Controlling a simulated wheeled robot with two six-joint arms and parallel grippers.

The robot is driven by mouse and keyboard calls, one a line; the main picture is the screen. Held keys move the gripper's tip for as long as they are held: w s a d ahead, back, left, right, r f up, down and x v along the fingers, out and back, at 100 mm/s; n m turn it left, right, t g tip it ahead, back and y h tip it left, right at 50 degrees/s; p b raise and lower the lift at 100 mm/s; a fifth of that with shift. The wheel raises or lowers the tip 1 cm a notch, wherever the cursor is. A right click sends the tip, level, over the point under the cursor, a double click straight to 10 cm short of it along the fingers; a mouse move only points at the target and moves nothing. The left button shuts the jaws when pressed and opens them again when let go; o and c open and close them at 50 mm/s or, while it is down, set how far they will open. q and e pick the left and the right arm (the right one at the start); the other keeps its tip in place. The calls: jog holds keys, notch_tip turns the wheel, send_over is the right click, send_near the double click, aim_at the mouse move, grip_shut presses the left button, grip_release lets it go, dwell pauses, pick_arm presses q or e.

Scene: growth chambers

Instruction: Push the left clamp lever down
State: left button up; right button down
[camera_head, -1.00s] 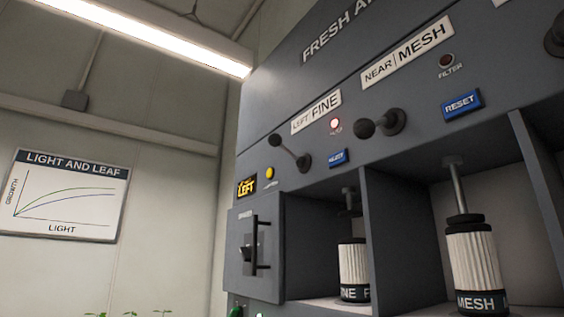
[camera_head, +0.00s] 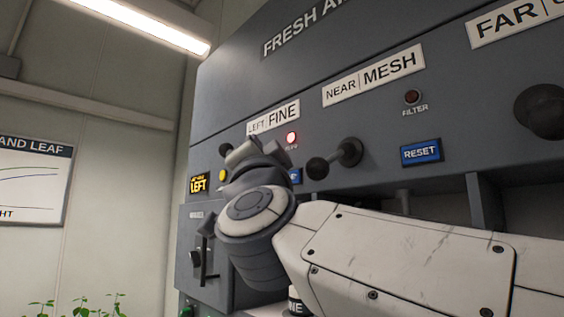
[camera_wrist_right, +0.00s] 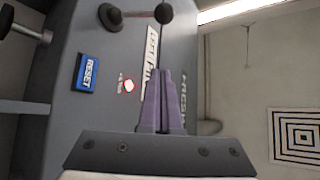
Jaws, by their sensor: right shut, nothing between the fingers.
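The left clamp lever is under the "LEFT FINE" label (camera_head: 273,117). In the right wrist view, turned sideways, its round base (camera_wrist_right: 108,17) and ball knob (camera_wrist_right: 163,12) show, with the arm raised toward the panel's top. In the head view its dark knob (camera_head: 226,148) shows just left of my right gripper (camera_head: 242,152), which hides the rest. In the wrist view my right gripper (camera_wrist_right: 157,74) has its purple fingers together and empty, in front of the label and apart from the lever. My left gripper is out of view.
The near clamp lever (camera_head: 335,158) sticks out just right of my right wrist. A red lamp (camera_head: 291,138) is lit beside the left label. My right arm covers the compartments.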

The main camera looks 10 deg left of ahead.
jog(key=p+x, duration=0.7)
jog(key=x, duration=0.2)
pick_arm(q)
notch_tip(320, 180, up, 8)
jog(key=shift+p, duration=0.4)
pick_arm(e)
jog(key=a+f, duration=0.2)
jog(key=a, duration=0.1)
jog(key=shift+f, duration=0.25)
